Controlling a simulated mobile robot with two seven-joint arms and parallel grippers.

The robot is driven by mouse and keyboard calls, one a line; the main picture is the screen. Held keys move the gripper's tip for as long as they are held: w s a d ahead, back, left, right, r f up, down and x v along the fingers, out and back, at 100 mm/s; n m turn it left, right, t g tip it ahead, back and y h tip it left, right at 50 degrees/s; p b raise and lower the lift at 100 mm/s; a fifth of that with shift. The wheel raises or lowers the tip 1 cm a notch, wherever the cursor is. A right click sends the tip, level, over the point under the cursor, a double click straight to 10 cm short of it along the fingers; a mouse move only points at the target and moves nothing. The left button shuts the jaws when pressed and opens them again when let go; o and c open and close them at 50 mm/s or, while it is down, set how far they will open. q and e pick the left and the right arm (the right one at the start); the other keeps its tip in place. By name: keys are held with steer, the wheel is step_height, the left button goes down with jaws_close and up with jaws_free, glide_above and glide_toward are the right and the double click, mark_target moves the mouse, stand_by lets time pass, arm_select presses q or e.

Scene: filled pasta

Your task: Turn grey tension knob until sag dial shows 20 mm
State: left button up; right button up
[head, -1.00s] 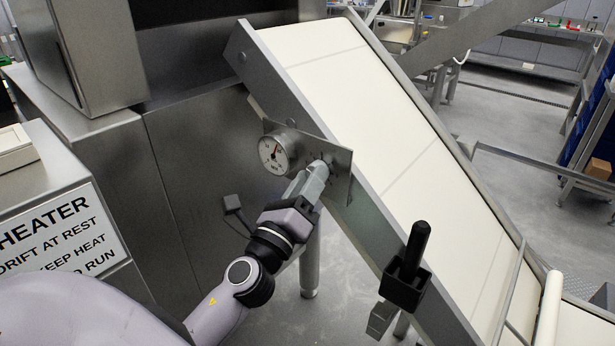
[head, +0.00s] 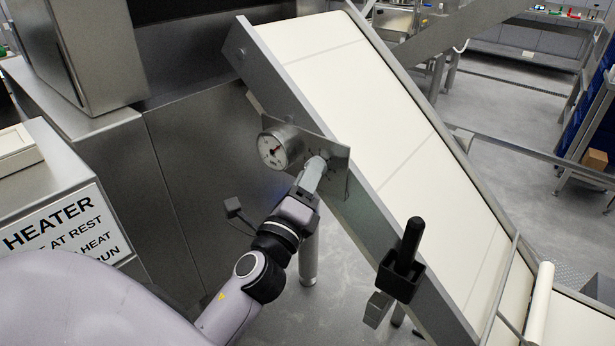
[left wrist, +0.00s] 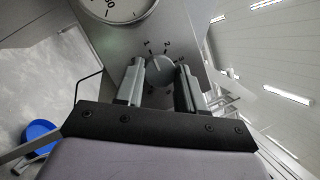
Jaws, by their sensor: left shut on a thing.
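The grey tension knob (left wrist: 161,72) sits on a metal plate (head: 338,172) on the side of the sloping conveyor, with numbers marked around it. My left gripper (head: 318,168) is shut on it; in the left wrist view its two fingers (left wrist: 160,82) stand on either side of the knob. The round white sag dial (head: 272,151) is on the same plate, left of the knob, with a red needle. Its reading is too small to tell in the head view. In the left wrist view only the lower part of the dial (left wrist: 117,6) shows. My right gripper is out of view.
The white conveyor belt (head: 385,120) slopes down to the right behind the plate. A black handle (head: 409,245) in a holder sticks up from the conveyor's side. The heater cabinet with its sign (head: 65,232) stands at the left.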

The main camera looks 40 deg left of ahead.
arm_select(q)
steer(key=o, duration=1)
steer(key=shift+o, duration=0.2)
steer(key=b+v, duration=0.3)
steer(key=v, duration=0.4)
steer(key=shift+s+f, duration=0.1)
steer(key=shift+f, duration=0.05)
